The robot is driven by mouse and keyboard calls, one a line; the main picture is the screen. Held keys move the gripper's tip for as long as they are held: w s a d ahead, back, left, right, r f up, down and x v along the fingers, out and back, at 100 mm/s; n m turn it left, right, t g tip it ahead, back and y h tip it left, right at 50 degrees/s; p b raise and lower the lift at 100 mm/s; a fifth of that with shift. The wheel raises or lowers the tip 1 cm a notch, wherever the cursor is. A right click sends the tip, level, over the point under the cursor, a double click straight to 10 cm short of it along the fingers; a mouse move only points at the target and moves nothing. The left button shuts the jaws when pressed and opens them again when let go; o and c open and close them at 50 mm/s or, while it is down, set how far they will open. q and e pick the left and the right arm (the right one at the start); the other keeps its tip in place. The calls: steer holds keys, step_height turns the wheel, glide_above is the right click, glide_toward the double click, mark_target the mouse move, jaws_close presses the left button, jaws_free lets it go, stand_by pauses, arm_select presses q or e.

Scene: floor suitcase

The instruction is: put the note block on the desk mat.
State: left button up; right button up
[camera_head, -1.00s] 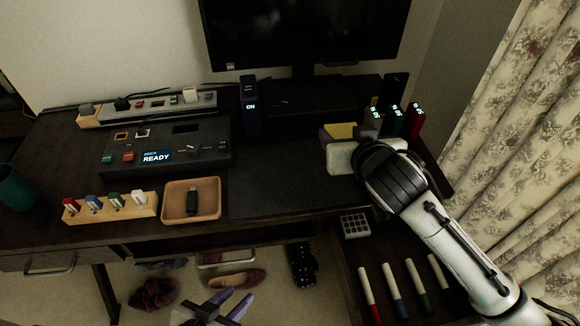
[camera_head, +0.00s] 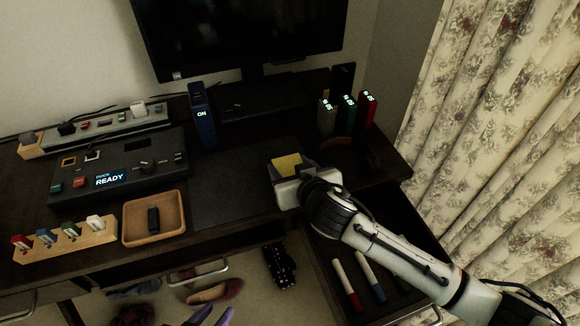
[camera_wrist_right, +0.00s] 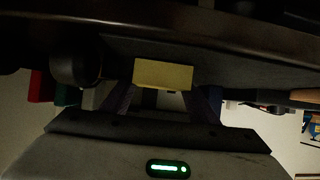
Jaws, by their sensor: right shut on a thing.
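The yellow note block (camera_head: 287,165) is held between the fingers of my right gripper (camera_head: 288,168), at the right end of the dark desk mat (camera_head: 228,190). The right wrist view shows the note block (camera_wrist_right: 163,75) between the two fingers, with the dark mat surface (camera_wrist_right: 235,68) behind it. I cannot tell whether a small gap separates block and mat. The gripper body hides part of the mat's right side. My left gripper (camera_head: 212,317) shows only its purple fingertips at the bottom edge, apart and with nothing seen between them.
A wooden tray (camera_head: 131,232) with a dark stick lies left of the mat. A control box (camera_head: 100,183) and a blue device (camera_head: 202,115) stand behind. Several upright devices (camera_head: 347,110) and a dark ring-like stand (camera_head: 372,150) are at the right. The mat's middle is clear.

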steer(key=shift+f, duration=0.15)
steer(key=o, duration=1.1)
steer(key=shift+c, duration=0.2)
steer(key=shift+r, duration=0.2)
steer(key=p+v, duration=0.1)
steer(key=v, duration=1.1)
